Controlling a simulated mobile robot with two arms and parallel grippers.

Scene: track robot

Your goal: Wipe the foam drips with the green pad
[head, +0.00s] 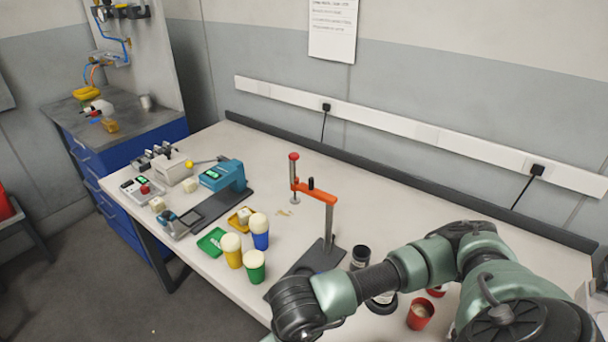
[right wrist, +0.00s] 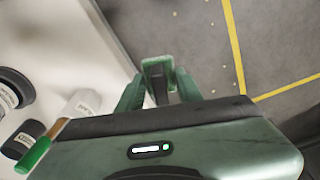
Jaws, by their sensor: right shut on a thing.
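My right gripper (right wrist: 158,82) shows in the right wrist view, with green fingers over the grey floor, just off the table's front edge. It is shut on a small green piece (right wrist: 157,64), seen nearly end-on; it fits the green pad, but its shape is unclear. In the head view my right arm reaches to the bottom edge, and its fingers are hidden. Pale beige marks (head: 283,212), which look like foam drips, lie on the table left of the orange press stand (head: 314,192). My left gripper is not in view.
Yellow (head: 234,255), blue (head: 260,237) and green (head: 255,270) cups with cream tops stand left of the stand. A green tray (head: 205,249) lies beside them. A black-lidded jar (head: 360,256) and a red cup (head: 420,313) are near my arm. Devices crowd the table's left end.

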